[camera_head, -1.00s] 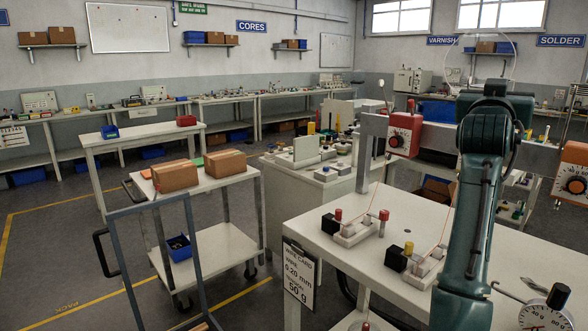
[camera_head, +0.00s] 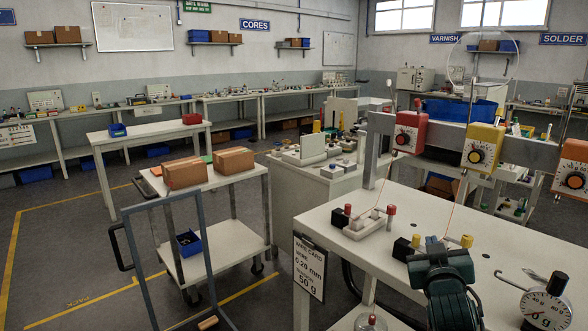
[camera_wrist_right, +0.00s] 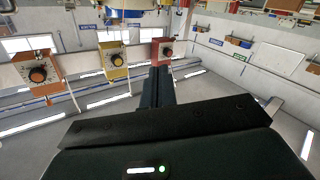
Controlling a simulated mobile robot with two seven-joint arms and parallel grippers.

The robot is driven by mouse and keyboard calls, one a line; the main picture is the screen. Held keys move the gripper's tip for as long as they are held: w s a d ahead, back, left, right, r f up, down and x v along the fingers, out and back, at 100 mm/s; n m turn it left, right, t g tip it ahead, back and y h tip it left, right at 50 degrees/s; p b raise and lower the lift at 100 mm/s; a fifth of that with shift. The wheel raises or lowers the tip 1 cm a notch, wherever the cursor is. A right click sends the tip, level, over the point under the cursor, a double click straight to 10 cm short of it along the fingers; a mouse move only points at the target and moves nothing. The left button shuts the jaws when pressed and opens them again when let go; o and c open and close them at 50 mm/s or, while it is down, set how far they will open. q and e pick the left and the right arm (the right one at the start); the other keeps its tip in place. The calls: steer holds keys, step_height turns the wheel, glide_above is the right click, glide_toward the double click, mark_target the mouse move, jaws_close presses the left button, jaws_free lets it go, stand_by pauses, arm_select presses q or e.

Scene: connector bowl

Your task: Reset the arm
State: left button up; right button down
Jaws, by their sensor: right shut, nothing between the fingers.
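My right arm (camera_head: 442,285) is low at the bottom right of the head view, its dark teal links folded over the white bench (camera_head: 375,250). My right gripper's dark fingers (camera_wrist_right: 158,72) stand together in the middle of the right wrist view. They are shut, with nothing visible between them. The fingertips cannot be made out in the head view. My left arm and left gripper are not in view.
Red (camera_head: 408,132) and yellow (camera_head: 483,147) tensioners hang on the rail above. A cart (camera_head: 225,184) with cardboard boxes stands left of the bench.

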steer(key=s+a+f+n+g+y, duration=0.1)
steer(key=s+a+f+y, duration=0.15)
steer(key=s+f, duration=0.45)
steer(key=s+a+f+n+g+y, duration=0.15)
steer(key=s+a+f, duration=0.3)
steer(key=f, duration=0.45)
steer(key=s+a+f+g+y, duration=0.1)
steer(key=s+a+f, duration=0.1)
steer(key=s, duration=0.4)
steer(key=s+a+f+g+y, duration=0.1)
steer(key=s+a+f, duration=0.2)
steer(key=s+f, duration=0.2)
steer(key=s+a+f+g+y+p, duration=0.1)
steer(key=s+a+f+g+y, duration=0.1)
steer(key=s, duration=0.6)
steer(key=shift+a+f, duration=0.25)
steer(key=shift+f, duration=0.6)
steer(key=shift+s, duration=0.1)
